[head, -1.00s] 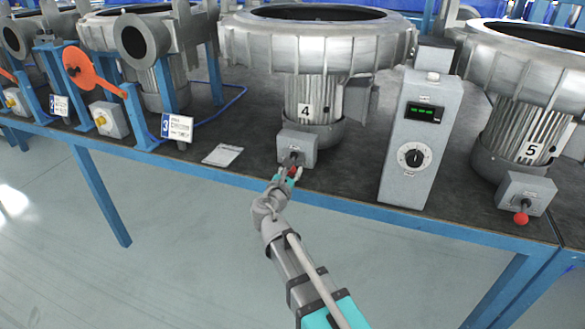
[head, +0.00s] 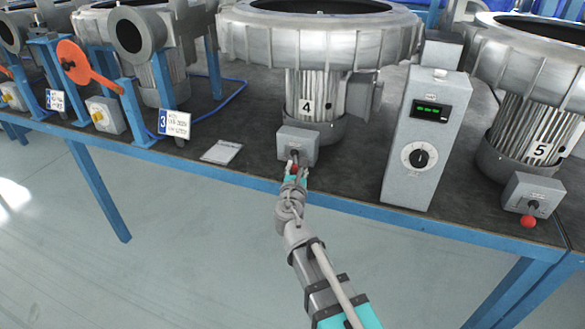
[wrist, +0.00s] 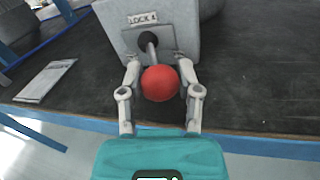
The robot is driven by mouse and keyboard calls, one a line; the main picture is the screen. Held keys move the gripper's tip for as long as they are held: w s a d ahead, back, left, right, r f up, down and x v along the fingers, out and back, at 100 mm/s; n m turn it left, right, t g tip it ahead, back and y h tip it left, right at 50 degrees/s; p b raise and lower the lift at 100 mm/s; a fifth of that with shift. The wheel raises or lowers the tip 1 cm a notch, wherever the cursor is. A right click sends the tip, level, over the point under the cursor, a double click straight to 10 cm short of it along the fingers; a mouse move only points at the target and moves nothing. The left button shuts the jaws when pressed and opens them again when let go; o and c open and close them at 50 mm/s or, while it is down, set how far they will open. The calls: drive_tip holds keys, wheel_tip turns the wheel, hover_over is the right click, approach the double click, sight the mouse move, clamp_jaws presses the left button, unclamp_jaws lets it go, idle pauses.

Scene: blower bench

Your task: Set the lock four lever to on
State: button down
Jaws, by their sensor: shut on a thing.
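The lock four box (head: 298,144) is a grey box below the blower marked 4, and its "LOCK 4" label shows in the wrist view (wrist: 143,19). Its lever is a short metal rod (wrist: 152,50) with a red ball knob (wrist: 160,83), coming out of a dark boot toward me. My gripper (wrist: 160,82) has a finger on each side of the red knob and is shut on it; in the head view my gripper (head: 297,172) is at the front of the box. The fingers partly hide the knob in the head view. The lever's on and off marks are not readable.
A grey control box (head: 424,140) with a green display and a dial stands to the right. The lock five box (head: 533,194) with a red knob is farther right. A flat card (head: 221,152) lies to the left. The blue bench edge (head: 350,209) runs along the front.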

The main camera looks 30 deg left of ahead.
drive_tip(key=shift+d, duration=0.3)
drive_tip(key=shift+c, duration=2.1)
unclamp_jaws()
drive_tip(key=shift+o, duration=0.7)
drive_tip(key=shift+s, duration=0.1)
drive_tip(key=shift+a, duration=0.15)
drive_tip(key=shift+s, duration=0.1)
drive_tip(key=v, duration=0.7)
drive_tip(key=shift+s, duration=0.15)
